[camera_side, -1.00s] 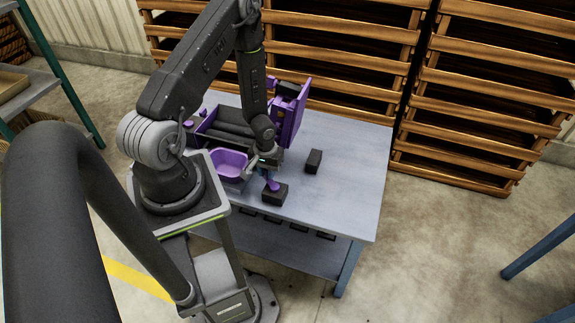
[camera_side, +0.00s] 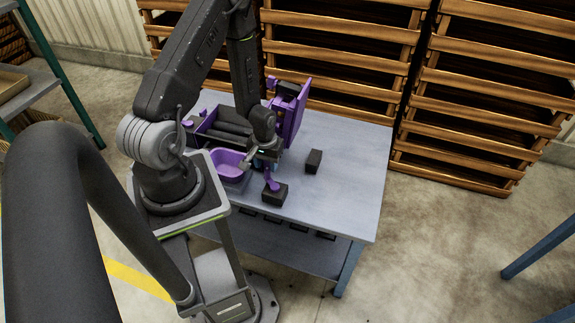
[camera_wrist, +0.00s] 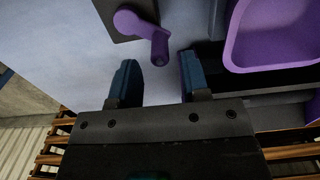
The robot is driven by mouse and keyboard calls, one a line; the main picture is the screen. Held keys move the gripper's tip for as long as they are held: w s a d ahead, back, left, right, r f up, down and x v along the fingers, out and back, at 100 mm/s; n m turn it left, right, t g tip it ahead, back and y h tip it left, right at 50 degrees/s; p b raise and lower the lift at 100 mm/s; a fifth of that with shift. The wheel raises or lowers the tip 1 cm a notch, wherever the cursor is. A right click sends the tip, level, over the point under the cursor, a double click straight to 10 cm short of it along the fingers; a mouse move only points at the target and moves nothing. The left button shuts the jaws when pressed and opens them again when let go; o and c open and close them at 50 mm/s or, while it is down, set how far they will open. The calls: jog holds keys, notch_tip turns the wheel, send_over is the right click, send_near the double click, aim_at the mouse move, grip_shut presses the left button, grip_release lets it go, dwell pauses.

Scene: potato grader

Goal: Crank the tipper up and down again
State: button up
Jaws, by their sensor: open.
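A purple crank (camera_side: 272,184) sits on a dark block (camera_side: 275,194) near the front of the table. In the wrist view the crank (camera_wrist: 133,21) shows with its arm and round knob (camera_wrist: 160,50) ahead of my fingers. My gripper (camera_side: 263,166) is just behind the crank in the side view. It also shows in the wrist view (camera_wrist: 158,68), with its two dark blue fingers spread and the knob near the gap between their tips. It holds nothing. A purple panel (camera_side: 294,114), perhaps part of the tipper, stands steeply upright behind my forearm, which hides part of it.
A purple bin (camera_side: 227,165) stands left of my gripper, and it shows at the right of the wrist view (camera_wrist: 238,55). A dark trough with purple ends (camera_side: 222,131) lies behind it. A small dark block (camera_side: 314,160) stands to the right. The table's right side (camera_side: 350,180) is clear.

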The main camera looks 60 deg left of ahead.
aim_at(267, 169)
jog(key=shift+r, duration=1.7)
jog(key=shift+r, duration=0.1)
jog(key=shift+r, duration=0.35)
jog(key=shift+w+f, duration=0.1)
jog(key=shift+f, duration=3.85)
jog(key=shift+c, duration=0.2)
jog(key=c, duration=0.7)
